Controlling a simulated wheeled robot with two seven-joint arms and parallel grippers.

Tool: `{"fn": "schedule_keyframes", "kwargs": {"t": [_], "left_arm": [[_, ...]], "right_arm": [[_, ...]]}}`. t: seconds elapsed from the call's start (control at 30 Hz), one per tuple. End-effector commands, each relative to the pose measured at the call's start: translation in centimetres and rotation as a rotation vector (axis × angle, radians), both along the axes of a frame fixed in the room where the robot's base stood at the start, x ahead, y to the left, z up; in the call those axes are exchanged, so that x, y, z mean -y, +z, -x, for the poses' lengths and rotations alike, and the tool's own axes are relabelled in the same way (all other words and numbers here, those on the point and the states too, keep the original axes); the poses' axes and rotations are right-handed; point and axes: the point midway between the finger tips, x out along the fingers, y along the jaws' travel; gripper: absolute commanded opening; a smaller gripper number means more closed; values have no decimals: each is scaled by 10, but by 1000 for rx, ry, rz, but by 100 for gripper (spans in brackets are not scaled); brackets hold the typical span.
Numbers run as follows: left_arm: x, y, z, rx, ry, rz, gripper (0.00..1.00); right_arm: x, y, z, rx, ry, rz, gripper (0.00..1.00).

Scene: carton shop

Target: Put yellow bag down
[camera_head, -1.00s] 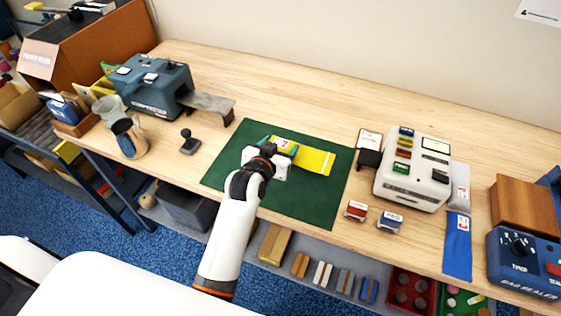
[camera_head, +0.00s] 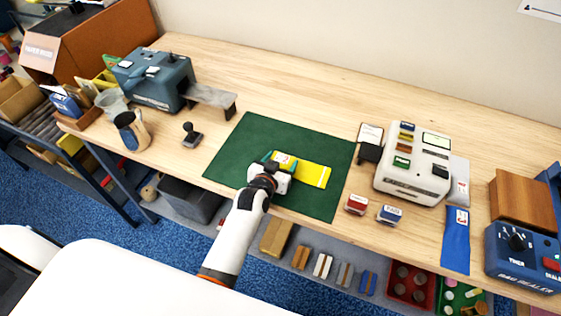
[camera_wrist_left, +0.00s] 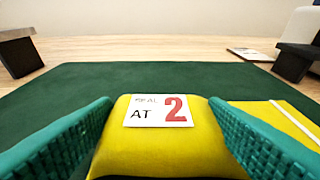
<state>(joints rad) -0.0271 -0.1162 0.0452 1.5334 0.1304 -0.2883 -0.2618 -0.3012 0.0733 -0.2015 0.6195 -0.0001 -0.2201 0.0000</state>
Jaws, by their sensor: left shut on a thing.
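The yellow bag (camera_head: 312,174) is over the green mat (camera_head: 232,150) on the wooden bench. In the left wrist view the yellow bag (camera_wrist_left: 165,150) bears a white label reading "AT 2", with a red 2. My left gripper (camera_head: 279,166) is at the bag's left part, and its teal fingers (camera_wrist_left: 160,135) stand on both sides of the labelled part, shut on it. The bag's flat end with a pale stripe reaches to the right. Whether the bag's underside touches the mat is hard to tell. My right gripper does not show.
A teal-grey machine (camera_head: 155,80) with a metal shelf stands at the left, near a stamp (camera_head: 191,136) and a metal jug (camera_head: 131,131). A white device (camera_head: 412,170), red and blue ink pads (camera_head: 390,214) and a blue bag sealer (camera_head: 522,252) stand at the right. The back bench is clear.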

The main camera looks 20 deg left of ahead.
Motion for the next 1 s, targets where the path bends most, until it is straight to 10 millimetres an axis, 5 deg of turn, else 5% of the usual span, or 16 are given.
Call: {"fn": "schedule_keyframes", "kwargs": {"t": [0.07,0.1,0.23,0.63,1.0], "left_arm": [[0,-2,0,0,0,0,43],[0,-3,0,-1,0,0,68],[0,-2,0,-1,0,0,89],[0,1,6,-2,0,0,89],[-2,24,73,-2,0,0,89]], "right_arm": [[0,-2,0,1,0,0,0],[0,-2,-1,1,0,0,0],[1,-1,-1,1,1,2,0],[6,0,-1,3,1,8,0],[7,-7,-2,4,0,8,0]]}}
